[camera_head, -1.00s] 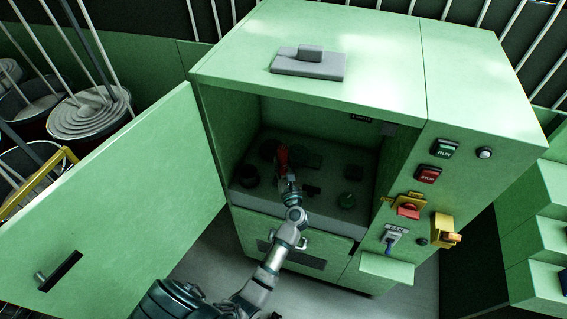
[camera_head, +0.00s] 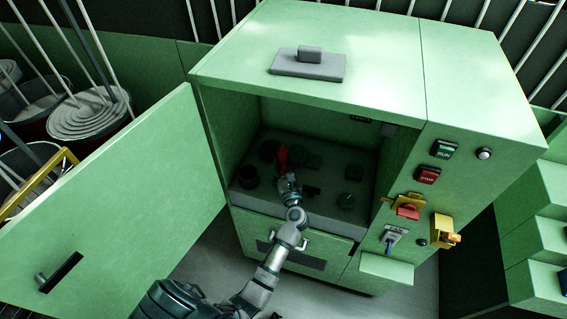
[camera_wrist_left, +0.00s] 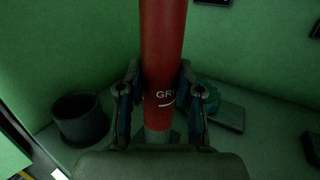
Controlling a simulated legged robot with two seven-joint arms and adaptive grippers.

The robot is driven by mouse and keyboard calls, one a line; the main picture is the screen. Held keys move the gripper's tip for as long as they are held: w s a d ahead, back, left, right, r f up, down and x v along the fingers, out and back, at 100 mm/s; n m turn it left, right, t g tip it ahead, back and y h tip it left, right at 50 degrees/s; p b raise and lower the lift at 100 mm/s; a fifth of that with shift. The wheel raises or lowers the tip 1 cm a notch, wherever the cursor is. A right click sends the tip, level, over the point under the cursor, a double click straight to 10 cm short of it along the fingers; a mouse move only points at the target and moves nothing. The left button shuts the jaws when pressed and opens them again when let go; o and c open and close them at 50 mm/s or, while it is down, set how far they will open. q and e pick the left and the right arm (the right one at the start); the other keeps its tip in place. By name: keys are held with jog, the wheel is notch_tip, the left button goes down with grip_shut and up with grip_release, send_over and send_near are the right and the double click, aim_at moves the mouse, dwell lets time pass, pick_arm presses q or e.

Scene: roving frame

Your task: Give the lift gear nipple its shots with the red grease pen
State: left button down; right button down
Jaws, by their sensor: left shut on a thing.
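My left gripper (camera_head: 288,184) reaches through the open front of the green cabinet (camera_head: 315,58). It is shut on the red grease pen (camera_head: 283,158), which stands up from the jaws inside the cabinet. In the left wrist view the pen (camera_wrist_left: 163,50) is a thick red tube with white lettering, held between both fingers of the gripper (camera_wrist_left: 160,100). Its lower end is partly hidden by the gripper. I cannot make out the lift gear nipple for certain in the dark interior. My right gripper is not in view.
The cabinet door (camera_head: 130,195) stands open at left. A dark round cup (camera_head: 248,176) and a green knob-like part (camera_head: 345,201) are on the cabinet floor. A control panel with a red stop button (camera_head: 428,175) is at right. Buckets (camera_head: 90,115) stand at far left.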

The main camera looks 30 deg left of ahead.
aim_at(284, 155)
pick_arm(q)
jog(key=shift+f, duration=0.25)
jog(key=shift+r, duration=0.45)
jog(key=shift+d+f+b, duration=0.1)
jog(key=shift+f+b, duration=0.25)
jog(key=shift+f, duration=0.15)
dwell(2.2)
jog(key=shift+r+p, duration=0.45)
jog(key=shift+r, duration=0.1)
dwell(0.4)
jog(key=shift+r+p, duration=2.1)
jog(key=shift+r, duration=0.4)
jog(key=shift+f, duration=0.1)
